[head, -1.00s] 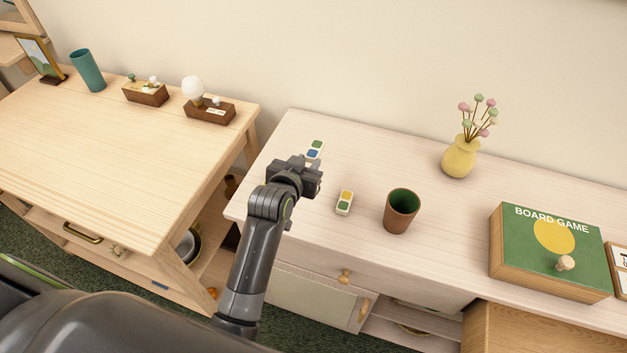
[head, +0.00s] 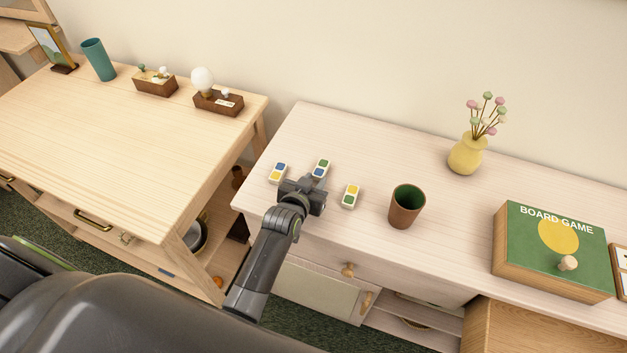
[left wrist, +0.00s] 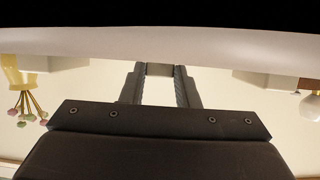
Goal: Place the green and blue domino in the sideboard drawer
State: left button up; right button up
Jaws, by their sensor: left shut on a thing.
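The green and blue domino (head: 321,167), white with one green and one blue patch, is at the tips of my left gripper (head: 314,181) over the pale sideboard (head: 440,204). The gripper is shut on it. Its lower end is hidden by the fingers, and I cannot tell whether it touches the top. The left wrist view shows the gripper's fingers (left wrist: 160,85) close together; the domino's colours do not show there. The sideboard drawer (head: 322,255), with a round wooden knob (head: 348,270), looks shut. My right gripper is not in view.
A blue and yellow domino (head: 278,173) lies left of the gripper, a yellow and green one (head: 350,195) right. Further right are a brown cup (head: 405,208), a yellow vase (head: 466,156) and a board game box (head: 552,250). A wooden table (head: 120,150) stands left.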

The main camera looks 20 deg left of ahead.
pick_arm(q)
jog(key=shift+f, duration=0.15)
jog(key=o, duration=0.9)
jog(key=shift+o, duration=0.2)
